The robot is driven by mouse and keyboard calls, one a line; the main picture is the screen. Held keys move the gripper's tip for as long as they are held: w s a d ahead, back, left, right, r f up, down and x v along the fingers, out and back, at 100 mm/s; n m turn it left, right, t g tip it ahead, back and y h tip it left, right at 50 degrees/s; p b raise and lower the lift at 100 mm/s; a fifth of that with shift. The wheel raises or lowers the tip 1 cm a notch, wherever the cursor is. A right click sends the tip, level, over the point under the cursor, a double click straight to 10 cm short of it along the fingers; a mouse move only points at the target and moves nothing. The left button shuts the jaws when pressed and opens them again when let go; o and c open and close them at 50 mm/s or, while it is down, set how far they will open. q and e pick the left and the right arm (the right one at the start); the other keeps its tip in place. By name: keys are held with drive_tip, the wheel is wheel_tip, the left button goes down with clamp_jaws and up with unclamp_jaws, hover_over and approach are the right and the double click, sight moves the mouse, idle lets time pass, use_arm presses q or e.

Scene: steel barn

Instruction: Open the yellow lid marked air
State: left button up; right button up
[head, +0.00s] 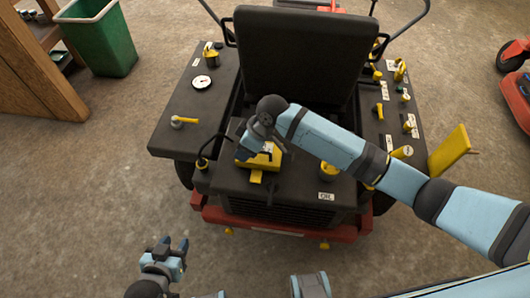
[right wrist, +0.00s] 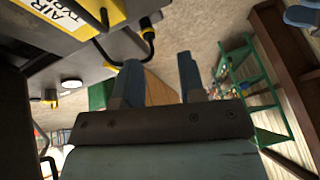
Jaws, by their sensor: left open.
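A yellow lid (head: 262,161) with a yellow tab at its front sits on the black rear deck of the ride-on machine (head: 295,195). My right forearm and wrist hide part of it, and its marking is too small to read in the head view. My right gripper (head: 244,152) is at the lid's left side; I cannot tell whether it touches. In the right wrist view its two fingers (right wrist: 160,80) are apart with nothing between them. A white label reading "AIR" (right wrist: 62,14) shows at the upper left there. My left gripper (head: 168,254) is open and empty, low over the floor, away from the machine.
A black seat (head: 295,60) rises behind the deck. A black hose with a yellow fitting (head: 202,162) is left of the lid, and a yellow cap (head: 328,172) is right of it. Knobs line both side panels. A green bin (head: 100,40) stands at back left; the floor in front is clear.

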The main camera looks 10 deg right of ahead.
sight(265, 152)
drive_tip(key=w+d+r+n+g+h+b, duration=0.2)
drive_tip(key=w+d+r+h+b, duration=0.1)
drive_tip(key=w+d+r+h, duration=0.3)
drive_tip(key=shift+y, duration=0.6)
drive_tip(key=f, duration=0.4)
drive_tip(key=s+f, duration=0.1)
drive_tip(key=f, duration=0.8)
drive_tip(key=shift+s+d, duration=0.2)
drive_tip(key=shift+s, duration=0.2)
clamp_jaws()
